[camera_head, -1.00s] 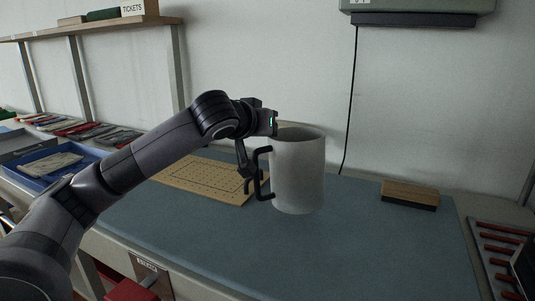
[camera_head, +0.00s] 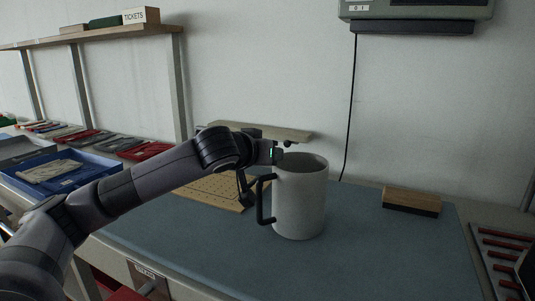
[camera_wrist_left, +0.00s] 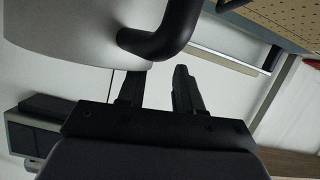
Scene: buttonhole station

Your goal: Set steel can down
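The steel can (camera_head: 300,202), a pale grey mug shape with a black handle (camera_head: 262,200), is upright over the blue-grey mat (camera_head: 370,245); I cannot tell whether its base touches it. My left arm reaches in from the left to the can's upper left side. In the left wrist view, the can (camera_wrist_left: 80,30) and its handle (camera_wrist_left: 165,38) are just beyond my left gripper (camera_wrist_left: 158,72). One fingertip is hidden by the can and the other shows beside the handle. The can moves with the gripper, so it appears held, though the contact is hidden. My right gripper is not in view.
A brown block (camera_head: 411,201) lies at the mat's right. A perforated board (camera_head: 215,190) lies behind my arm, with a beige bar (camera_head: 270,131) beyond. A blue tray (camera_head: 65,170) is at left, a rack of red rods (camera_head: 500,258) at right.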

